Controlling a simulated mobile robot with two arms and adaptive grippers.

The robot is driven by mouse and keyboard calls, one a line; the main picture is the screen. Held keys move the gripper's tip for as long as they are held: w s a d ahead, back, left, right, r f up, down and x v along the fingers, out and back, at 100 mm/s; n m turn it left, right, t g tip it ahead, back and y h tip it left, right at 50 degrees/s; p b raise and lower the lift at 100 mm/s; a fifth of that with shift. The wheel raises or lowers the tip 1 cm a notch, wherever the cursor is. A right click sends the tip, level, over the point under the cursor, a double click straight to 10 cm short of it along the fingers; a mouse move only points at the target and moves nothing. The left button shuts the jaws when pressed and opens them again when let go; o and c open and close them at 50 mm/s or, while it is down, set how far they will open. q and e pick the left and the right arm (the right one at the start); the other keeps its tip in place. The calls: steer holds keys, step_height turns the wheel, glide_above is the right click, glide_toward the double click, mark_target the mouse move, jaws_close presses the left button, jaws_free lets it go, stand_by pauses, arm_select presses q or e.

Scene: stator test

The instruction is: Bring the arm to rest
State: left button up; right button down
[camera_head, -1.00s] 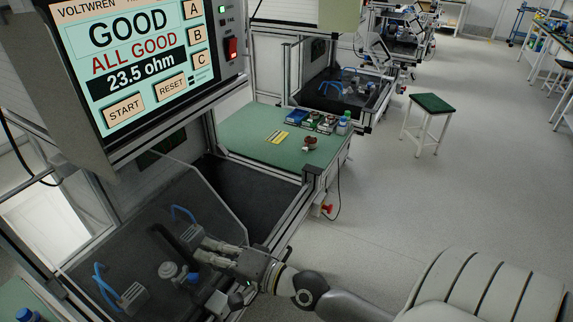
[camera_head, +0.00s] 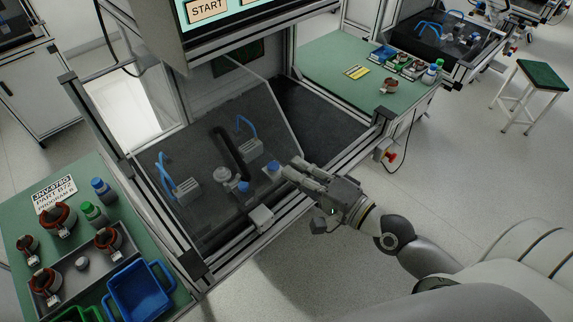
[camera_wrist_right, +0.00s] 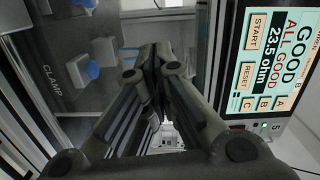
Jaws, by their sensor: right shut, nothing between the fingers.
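My right gripper (camera_head: 287,172) is shut and empty. In the head view it is at the front right edge of the dark test bay (camera_head: 190,215), beside a blue-topped part (camera_head: 273,167). My right arm reaches in from the lower right. In the right wrist view the closed fingers (camera_wrist_right: 158,55) point up the middle, with the tester screen (camera_wrist_right: 265,60) on the right reading GOOD, ALL GOOD, 23.5 ohm. In the head view only the bottom of that screen (camera_head: 225,12) shows. My left gripper is not in view.
A green bench (camera_head: 25,245) at the left holds a grey tray (camera_head: 72,268) of red-wound stators, bottles and a blue bin (camera_head: 140,290). Another green bench (camera_head: 330,60) with a stator (camera_head: 390,85) stands behind. A stool (camera_head: 540,75) stands on open floor at right.

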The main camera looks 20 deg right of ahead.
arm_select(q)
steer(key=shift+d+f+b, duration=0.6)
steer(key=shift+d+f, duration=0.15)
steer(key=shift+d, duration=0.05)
arm_select(e)
steer(key=shift+d+v, duration=0.25)
steer(key=shift+v, duration=1.75)
